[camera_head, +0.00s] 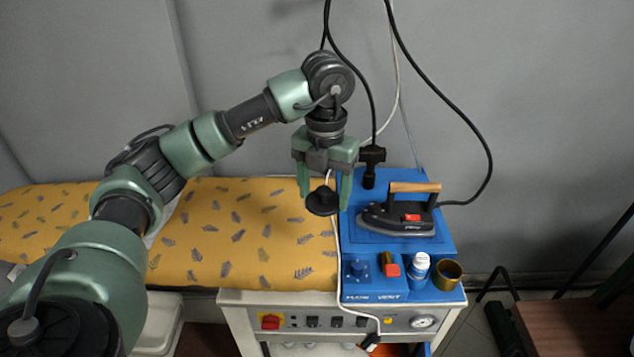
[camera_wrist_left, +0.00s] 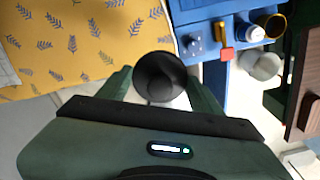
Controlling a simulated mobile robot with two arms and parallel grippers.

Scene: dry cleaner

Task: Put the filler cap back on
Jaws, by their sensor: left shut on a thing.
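My left gripper (camera_head: 324,195) is shut on the black round filler cap (camera_head: 322,202) and holds it above the right edge of the yellow ironing board, left of the blue unit (camera_head: 400,262). In the left wrist view, the cap (camera_wrist_left: 160,77) sits between the two green fingers as a dark disc. My right gripper is not in view.
A steam iron (camera_head: 398,218) with a wooden handle rests on the blue unit. Black cables hang behind. The yellow patterned board (camera_head: 250,245) is clear.

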